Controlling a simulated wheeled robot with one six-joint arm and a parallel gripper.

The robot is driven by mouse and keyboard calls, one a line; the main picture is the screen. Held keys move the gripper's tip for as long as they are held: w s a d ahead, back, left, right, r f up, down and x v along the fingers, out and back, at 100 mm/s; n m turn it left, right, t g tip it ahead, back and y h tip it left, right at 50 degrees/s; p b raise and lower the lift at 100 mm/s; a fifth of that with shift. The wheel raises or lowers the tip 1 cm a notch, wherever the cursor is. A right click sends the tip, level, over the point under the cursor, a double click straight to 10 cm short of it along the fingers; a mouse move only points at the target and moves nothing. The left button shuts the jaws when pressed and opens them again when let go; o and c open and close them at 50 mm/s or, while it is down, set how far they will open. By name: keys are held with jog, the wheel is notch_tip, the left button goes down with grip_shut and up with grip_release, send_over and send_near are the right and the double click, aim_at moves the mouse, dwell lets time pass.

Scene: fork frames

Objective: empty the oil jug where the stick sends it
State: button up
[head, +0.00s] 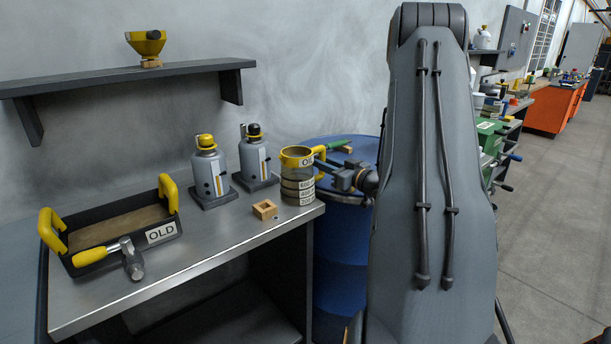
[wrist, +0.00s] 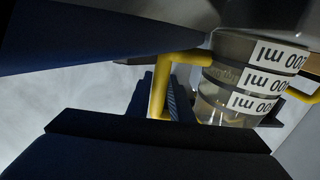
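The oil jug (head: 298,190) stands upright at the right end of the bench, clear-sided with a yellow rim, white labels and a yellow handle on its right. My gripper (head: 328,168) is at the handle side of the jug. In the wrist view the jug (wrist: 232,95) appears upside down, with pale liquid in it, and the yellow handle (wrist: 158,90) lies among the dark finger parts. Whether the fingers press on the handle is unclear. A black tray (head: 95,256) marked OLD stands at the left. A green stick-like thing (head: 338,144) lies on the blue drum (head: 340,250).
A yellow funnel (head: 147,44) sits on the wall shelf (head: 120,80). The front middle of the bench is clear.

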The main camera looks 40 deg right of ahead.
grip_shut()
jog(key=shift+r, duration=0.15)
jog(key=shift+r+p, duration=2.25)
jog(key=shift+r, duration=0.65)
